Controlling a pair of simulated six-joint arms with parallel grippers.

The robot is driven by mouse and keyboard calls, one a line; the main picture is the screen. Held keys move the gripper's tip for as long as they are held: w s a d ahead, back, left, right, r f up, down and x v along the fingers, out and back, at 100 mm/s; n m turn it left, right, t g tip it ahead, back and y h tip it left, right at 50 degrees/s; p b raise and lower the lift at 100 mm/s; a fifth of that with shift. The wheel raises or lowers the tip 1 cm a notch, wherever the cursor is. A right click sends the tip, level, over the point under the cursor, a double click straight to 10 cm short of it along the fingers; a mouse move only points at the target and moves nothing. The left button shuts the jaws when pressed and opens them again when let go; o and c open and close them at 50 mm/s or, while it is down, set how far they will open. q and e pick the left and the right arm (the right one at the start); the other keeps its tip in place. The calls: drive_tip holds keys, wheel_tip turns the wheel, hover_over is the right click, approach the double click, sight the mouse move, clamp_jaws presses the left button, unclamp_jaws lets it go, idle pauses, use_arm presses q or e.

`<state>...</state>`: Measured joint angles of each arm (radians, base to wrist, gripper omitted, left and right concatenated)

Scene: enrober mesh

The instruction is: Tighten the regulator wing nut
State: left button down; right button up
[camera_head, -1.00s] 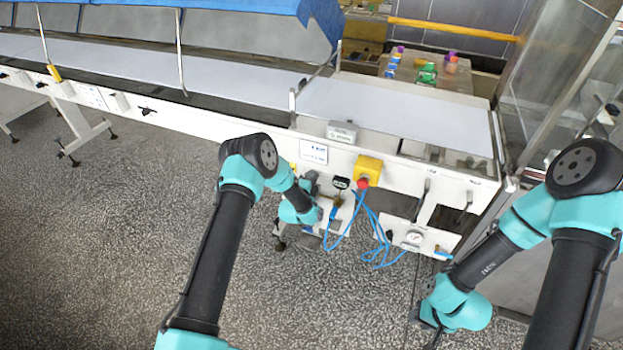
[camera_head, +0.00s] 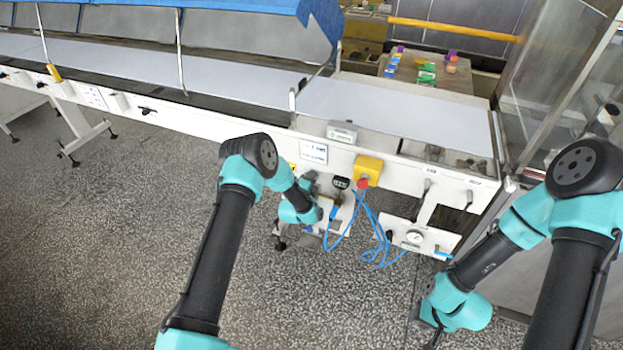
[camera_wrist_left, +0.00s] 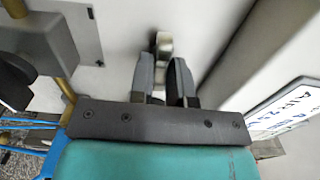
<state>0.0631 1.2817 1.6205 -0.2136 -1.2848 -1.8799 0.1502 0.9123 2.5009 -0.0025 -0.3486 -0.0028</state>
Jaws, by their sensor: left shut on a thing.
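In the left wrist view my left gripper (camera_wrist_left: 162,88) has its two dark fingers closed around a small metallic piece that looks like the wing nut (camera_wrist_left: 162,42). Its upper end shows between and beyond the fingertips, against a pale panel (camera_wrist_left: 120,20). In the head view my left gripper (camera_head: 312,181) is at the white panel below the conveyor's front rail, and the wing nut is hidden there by my arm. My right gripper (camera_head: 432,335) hangs low at the right, away from the panel; its fingers are too small and blurred to judge.
A yellow box with a red button (camera_head: 368,169) sits on the rail just right of my left gripper. Blue hoses (camera_head: 352,232) loop below it. A gauge panel (camera_head: 415,237) hangs further right. A grey block with a brass fitting (camera_wrist_left: 65,30) is close by in the wrist view.

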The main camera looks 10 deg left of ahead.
idle(0.7)
use_arm(q)
drive_tip(key=c, duration=1.2)
unclamp_jaws()
drive_tip(key=shift+o, duration=0.2)
drive_tip(key=shift+s, duration=0.1)
drive_tip(key=s+a, duration=0.2)
drive_tip(key=s, duration=1.5)
drive_tip(key=shift+a, duration=0.3)
drive_tip(key=shift+o, duration=0.2)
